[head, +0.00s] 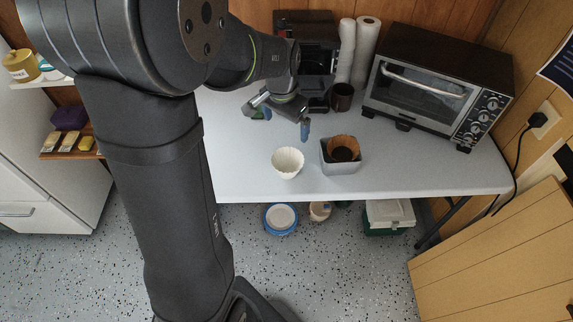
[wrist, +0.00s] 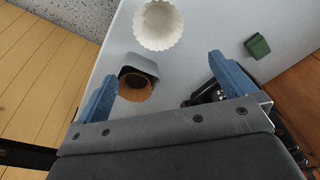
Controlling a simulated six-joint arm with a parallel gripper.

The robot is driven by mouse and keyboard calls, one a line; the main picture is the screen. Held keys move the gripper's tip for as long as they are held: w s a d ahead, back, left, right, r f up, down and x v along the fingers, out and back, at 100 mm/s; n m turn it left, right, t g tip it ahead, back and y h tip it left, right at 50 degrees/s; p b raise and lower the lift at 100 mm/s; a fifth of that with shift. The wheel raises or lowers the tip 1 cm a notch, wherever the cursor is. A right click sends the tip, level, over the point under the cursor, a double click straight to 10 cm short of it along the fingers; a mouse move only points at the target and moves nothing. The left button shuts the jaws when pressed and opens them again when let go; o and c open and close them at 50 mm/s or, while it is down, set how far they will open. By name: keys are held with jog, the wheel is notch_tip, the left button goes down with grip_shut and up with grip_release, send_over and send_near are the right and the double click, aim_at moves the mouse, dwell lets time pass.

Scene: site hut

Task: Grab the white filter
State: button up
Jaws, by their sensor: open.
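The white filter (head: 288,163) is a fluted paper cup standing open side up near the table's front edge. It also shows at the top of the wrist view (wrist: 158,26), beyond my fingertips. My gripper (head: 284,121) has its two blue-tipped fingers spread wide with nothing between them. It is above the table, behind the white filter in the head view and apart from it. The fingers also show in the wrist view (wrist: 165,82). Right of the white filter is a grey square container (head: 341,169) with a brown filter (head: 344,145) in it.
A toaster oven (head: 427,88) stands at the back right. A dark mug (head: 342,97), paper rolls (head: 365,50) and a dark machine (head: 318,58) are behind my gripper. A small green block (wrist: 257,46) lies on the table (head: 430,170). The table's front right is clear.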

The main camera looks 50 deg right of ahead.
aim_at(288, 170)
jog(key=f+n, duration=0.1)
jog(key=f, duration=0.5)
jog(key=d+f+n, duration=0.1)
jog(key=f, duration=1.3)
jog(key=shift+w+d+f+n, duration=0.2)
jog(key=shift+w+f+n, duration=0.05)
jog(key=shift+n, duration=0.15)
jog(key=shift+c, duration=0.2)
jog(key=c, duration=0.5)
